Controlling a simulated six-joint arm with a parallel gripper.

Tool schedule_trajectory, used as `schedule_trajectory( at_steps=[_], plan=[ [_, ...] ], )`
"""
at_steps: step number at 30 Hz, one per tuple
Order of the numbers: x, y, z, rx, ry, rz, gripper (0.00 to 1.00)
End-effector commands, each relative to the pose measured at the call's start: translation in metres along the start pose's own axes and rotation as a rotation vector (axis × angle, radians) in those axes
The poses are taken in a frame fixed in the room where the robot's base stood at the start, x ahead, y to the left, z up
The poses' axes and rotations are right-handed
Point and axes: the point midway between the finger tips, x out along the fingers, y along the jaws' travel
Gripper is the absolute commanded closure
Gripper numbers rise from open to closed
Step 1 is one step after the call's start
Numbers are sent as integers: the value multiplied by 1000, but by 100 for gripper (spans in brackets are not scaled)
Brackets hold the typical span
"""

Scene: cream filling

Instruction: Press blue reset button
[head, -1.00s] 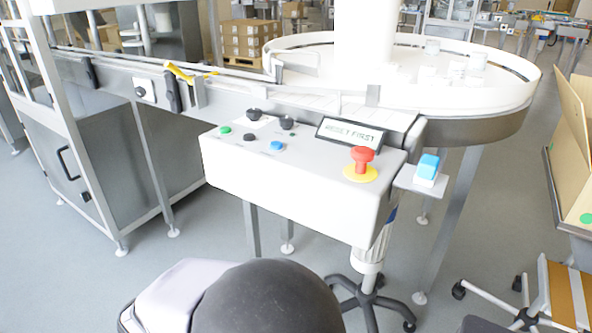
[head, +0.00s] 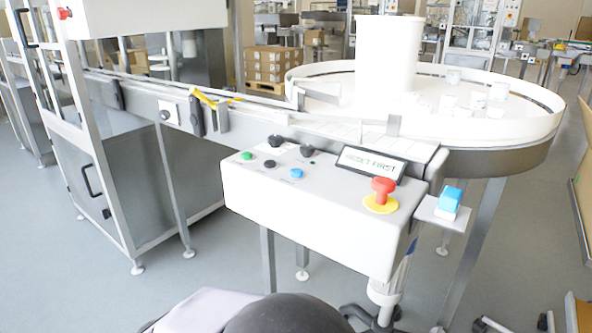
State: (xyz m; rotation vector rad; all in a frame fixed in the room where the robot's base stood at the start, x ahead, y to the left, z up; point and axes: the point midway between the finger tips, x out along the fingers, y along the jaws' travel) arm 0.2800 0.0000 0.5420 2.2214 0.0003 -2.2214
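The blue reset button (head: 296,173) is a small round button on the sloped top of a white control box (head: 310,221), in the middle of the head view. A green button (head: 247,155) and a black button (head: 270,164) lie to its left in the same row. Two black knobs (head: 274,141) sit behind them. A red mushroom button on a yellow ring (head: 382,194) is at the right. My gripper is not in view.
A small shelf (head: 437,214) with a blue and white block (head: 449,202) juts from the box's right side. Behind run a conveyor (head: 300,117) and a round white turntable (head: 520,125). A dark rounded shape and a pale grey form fill the bottom edge.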

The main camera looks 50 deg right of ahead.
Motion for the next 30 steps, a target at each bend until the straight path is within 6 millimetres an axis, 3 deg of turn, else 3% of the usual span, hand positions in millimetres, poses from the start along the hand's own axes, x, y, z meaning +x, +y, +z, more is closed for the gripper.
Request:
schedule_trajectory(
  at_steps=[1, 3, 4, 30],
  plan=[
    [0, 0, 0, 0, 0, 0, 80],
    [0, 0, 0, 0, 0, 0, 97],
    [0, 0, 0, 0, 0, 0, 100],
    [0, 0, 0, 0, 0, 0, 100]
  ],
)
